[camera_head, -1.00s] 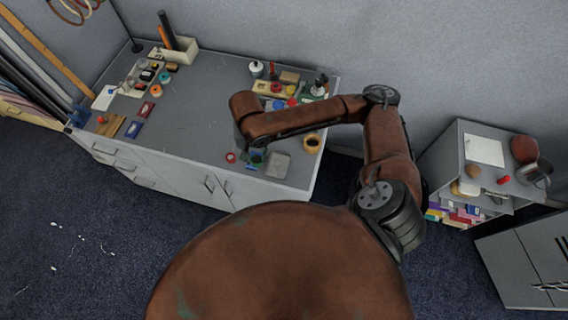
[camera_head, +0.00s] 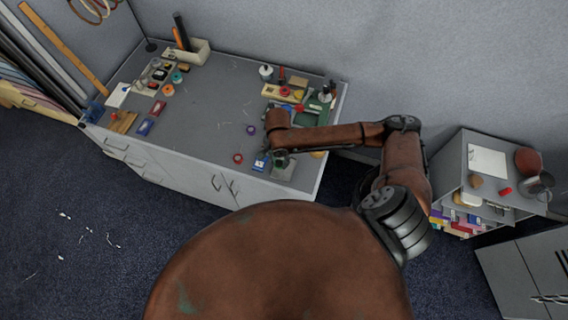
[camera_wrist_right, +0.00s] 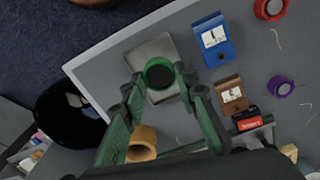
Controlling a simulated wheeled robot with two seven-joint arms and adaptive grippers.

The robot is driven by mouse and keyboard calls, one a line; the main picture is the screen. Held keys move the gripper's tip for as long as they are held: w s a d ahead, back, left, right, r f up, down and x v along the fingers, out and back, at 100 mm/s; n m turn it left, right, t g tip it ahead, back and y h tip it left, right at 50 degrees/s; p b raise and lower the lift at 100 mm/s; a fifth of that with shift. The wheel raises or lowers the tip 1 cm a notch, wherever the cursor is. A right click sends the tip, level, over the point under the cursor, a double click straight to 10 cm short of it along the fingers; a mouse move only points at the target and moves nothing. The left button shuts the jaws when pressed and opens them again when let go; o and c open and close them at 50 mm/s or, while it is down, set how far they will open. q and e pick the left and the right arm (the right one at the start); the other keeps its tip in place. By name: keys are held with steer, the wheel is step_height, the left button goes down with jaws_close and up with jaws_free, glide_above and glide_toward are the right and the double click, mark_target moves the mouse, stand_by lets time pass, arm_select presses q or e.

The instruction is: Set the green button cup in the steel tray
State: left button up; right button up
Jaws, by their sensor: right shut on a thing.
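The green button cup (camera_wrist_right: 159,73) is a small green ring with a dark inside. My right gripper (camera_wrist_right: 163,92) is shut on it in the right wrist view. The steel tray (camera_wrist_right: 152,47) is a flat grey square near the table edge. The cup overlaps the tray in that view; whether it touches it, I cannot tell. In the head view my right gripper (camera_head: 280,157) is at the far edge of the steel tray (camera_head: 284,172), and the cup is hardly distinguishable there. My left gripper is not in view.
A blue box (camera_wrist_right: 213,40) and a brown box (camera_wrist_right: 231,95) stand right of the tray. A tan cup (camera_wrist_right: 142,143) is close by, partly behind a finger. Red (camera_wrist_right: 270,8) and purple (camera_wrist_right: 280,86) cups are farther right. The table's middle (camera_head: 205,110) is clear.

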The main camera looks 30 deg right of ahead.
steer(key=f, duration=0.1)
steer(key=d, duration=0.1)
steer(key=d+f, duration=0.1)
steer(key=shift+w+d+f, duration=0.1)
steer(key=shift+w+f, duration=0.15)
steer(key=shift+f, duration=0.1)
steer(key=f, duration=0.3)
steer(key=shift+d+f, duration=0.2)
steer(key=shift+f, duration=0.1)
steer(key=o, duration=0.8)
steer(key=shift+f, duration=0.1)
steer(key=shift+c, duration=0.2)
step_height(320, 180, up, 12)
